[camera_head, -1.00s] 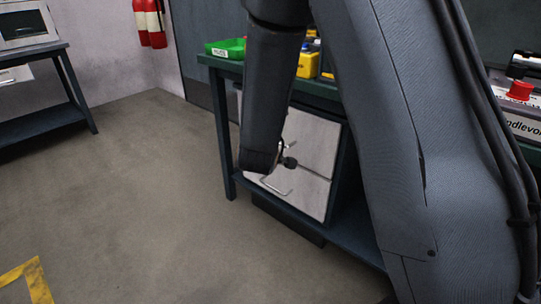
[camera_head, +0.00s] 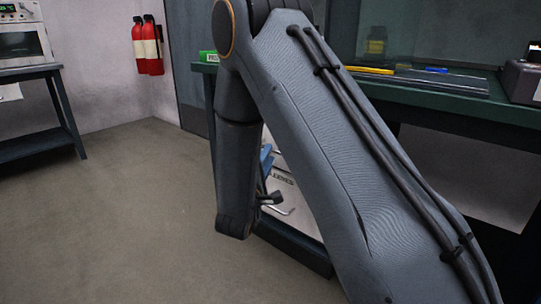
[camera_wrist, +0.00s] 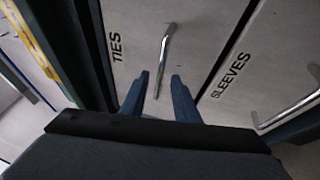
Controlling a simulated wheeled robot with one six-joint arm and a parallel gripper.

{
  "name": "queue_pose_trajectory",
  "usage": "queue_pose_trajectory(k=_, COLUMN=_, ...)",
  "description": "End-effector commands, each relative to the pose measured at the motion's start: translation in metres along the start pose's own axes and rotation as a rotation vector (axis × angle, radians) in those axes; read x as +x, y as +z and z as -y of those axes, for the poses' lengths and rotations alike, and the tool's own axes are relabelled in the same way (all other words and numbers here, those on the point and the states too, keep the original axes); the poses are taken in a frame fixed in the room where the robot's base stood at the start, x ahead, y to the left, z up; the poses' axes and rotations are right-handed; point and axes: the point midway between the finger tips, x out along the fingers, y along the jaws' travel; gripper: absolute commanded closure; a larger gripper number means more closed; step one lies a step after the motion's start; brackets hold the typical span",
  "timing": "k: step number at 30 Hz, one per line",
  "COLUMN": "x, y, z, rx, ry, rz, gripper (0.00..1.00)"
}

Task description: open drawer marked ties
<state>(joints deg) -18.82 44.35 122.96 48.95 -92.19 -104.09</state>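The drawer marked TIES (camera_wrist: 136,25) has a pale front with black lettering and looks shut in the wrist view. Its metal bar handle (camera_wrist: 166,48) lies ahead of my gripper (camera_wrist: 160,76). The two blue fingers are apart, and the near end of the bar shows between them. I cannot tell whether they touch it. Beside it is the drawer marked SLEEVES (camera_wrist: 247,57), with its own bar handle (camera_wrist: 290,110). In the head view, my arm hides most of the drawer cabinet (camera_head: 302,212), including the TIES label; part of the other label and one handle (camera_head: 281,209) show.
The cabinet stands under a dark green workbench (camera_head: 455,105), with a green bin (camera_head: 208,56) on it. Fire extinguishers (camera_head: 148,45) hang at the back wall, and another table (camera_head: 62,110) stands at the left. The floor (camera_head: 120,220) between is clear.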

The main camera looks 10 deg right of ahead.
Motion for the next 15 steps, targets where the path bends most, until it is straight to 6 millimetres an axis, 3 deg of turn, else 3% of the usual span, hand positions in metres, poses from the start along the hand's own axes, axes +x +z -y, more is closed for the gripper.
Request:
queue_pose_trajectory(k=6, x=0.031, y=0.000, z=0.002, rx=0.002, ry=0.000, rz=0.001, gripper=0.72)
queue_pose_trajectory(k=15, x=0.042, y=0.000, z=0.000, rx=0.001, ry=-0.001, rz=-0.002, gripper=0.72)
